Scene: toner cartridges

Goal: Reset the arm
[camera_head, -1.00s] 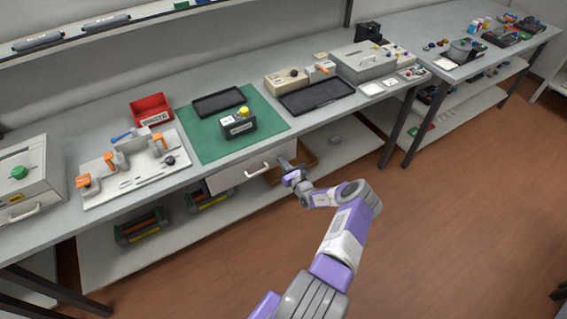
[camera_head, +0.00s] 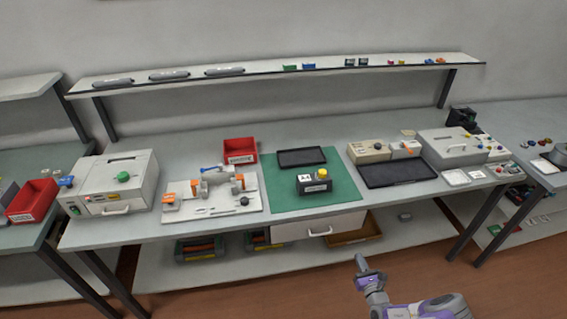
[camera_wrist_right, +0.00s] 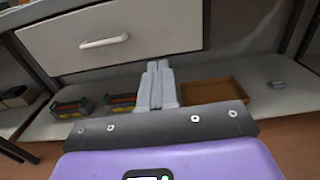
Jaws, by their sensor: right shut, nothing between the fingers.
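My right arm comes in at the bottom right of the head view. Its gripper (camera_head: 361,264) is in front of the bench, below the tabletop edge, touching nothing that I can see. In the right wrist view the gripper's fingers (camera_wrist_right: 158,68) are together with nothing between them. They point toward the area under the bench, below the white drawer (camera_wrist_right: 105,42). My left gripper is not in view.
The workbench (camera_head: 130,230) holds a green mat (camera_head: 345,195) with a black cartridge (camera_head: 314,186) on it. A red bin (camera_head: 240,146) and dark trays (camera_head: 398,171) stand nearby. On the lower shelf is a brown tray (camera_head: 358,235). Floor in front is clear.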

